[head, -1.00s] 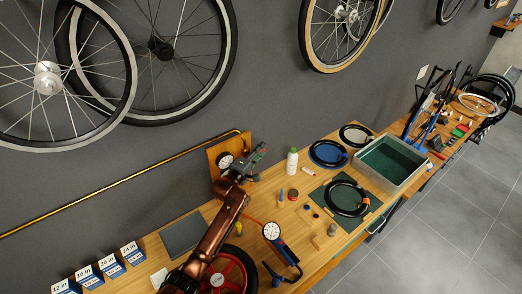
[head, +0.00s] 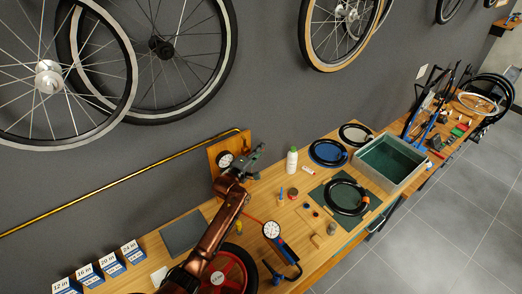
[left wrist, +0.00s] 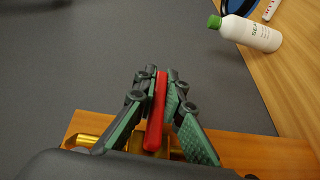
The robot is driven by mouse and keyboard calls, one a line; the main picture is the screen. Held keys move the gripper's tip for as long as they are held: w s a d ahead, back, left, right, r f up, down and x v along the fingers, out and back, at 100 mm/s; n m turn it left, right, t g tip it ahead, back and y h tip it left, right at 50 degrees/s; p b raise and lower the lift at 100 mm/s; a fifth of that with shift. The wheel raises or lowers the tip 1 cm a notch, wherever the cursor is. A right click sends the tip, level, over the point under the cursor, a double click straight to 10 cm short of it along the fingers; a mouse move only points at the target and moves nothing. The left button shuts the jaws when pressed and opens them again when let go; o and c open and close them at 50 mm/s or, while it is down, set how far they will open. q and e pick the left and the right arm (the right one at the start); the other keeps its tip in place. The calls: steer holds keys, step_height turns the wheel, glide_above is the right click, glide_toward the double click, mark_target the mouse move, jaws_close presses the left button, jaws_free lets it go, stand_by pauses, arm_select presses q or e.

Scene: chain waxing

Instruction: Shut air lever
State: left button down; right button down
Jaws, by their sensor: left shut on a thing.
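The air lever (left wrist: 156,115) is a red bar in the left wrist view, in front of a brass fitting (left wrist: 88,141) on a wooden board (left wrist: 255,153). My left gripper (left wrist: 158,80) is shut on the red lever, with one finger pressed to each side. In the head view my left gripper (head: 256,154) is at the board (head: 214,152) on the wall, beside a round gauge (head: 225,159). The lever is hidden there behind my gripper and arm. My right gripper is not in view.
A brass pipe (head: 120,185) runs along the wall to the board. A white bottle (head: 292,160) with a green cap stands right of my gripper. A hand pump with a gauge (head: 271,230) and a red wheel (head: 232,272) are near my arm.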

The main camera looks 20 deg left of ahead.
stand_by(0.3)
arm_select(q)
steer(key=shift+r+t+b, duration=0.1)
steer(key=shift+t+b, duration=0.4)
steer(key=shift+b, duration=0.05)
steer(key=shift+r, duration=0.15)
steer(key=c, duration=2)
jaws_free()
steer(key=shift+s, duration=0.1)
steer(key=v, duration=1.1)
steer(key=shift+s+a, duration=0.25)
steer(key=shift+s, duration=0.1)
steer(key=shift+h, duration=0.3)
